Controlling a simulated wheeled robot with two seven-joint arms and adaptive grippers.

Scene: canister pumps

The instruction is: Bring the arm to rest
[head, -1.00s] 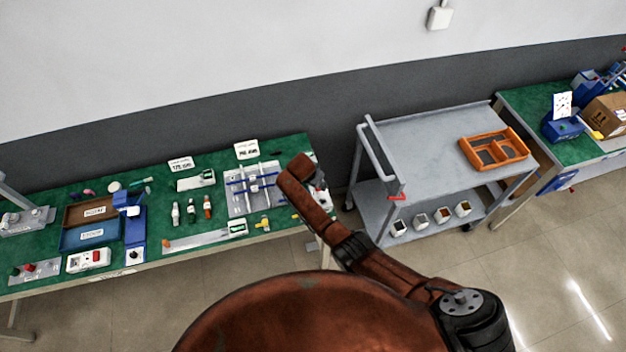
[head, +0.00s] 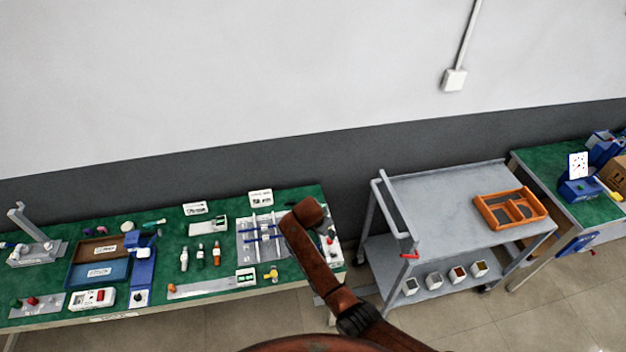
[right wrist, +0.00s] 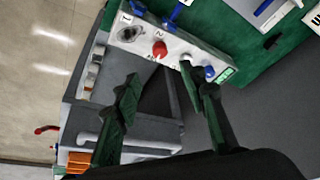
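My right arm (head: 318,262) rises from the bottom of the head view, with its bent part in front of the right end of the left green workbench (head: 60,314). Its fingers do not show clearly there. In the right wrist view my right gripper (right wrist: 165,100) has its two green-black fingers spread apart, with nothing between them. Beyond the fingers is a white panel (right wrist: 180,57) with a red knob and blue parts at the bench end. My left gripper is not in view.
A grey cart (head: 420,200) stands right of the bench, with an orange divided tray (head: 484,213) on top and several small containers on its lower shelf. Another green bench (head: 545,158) stands at the far right. Floor shows between bench and cart.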

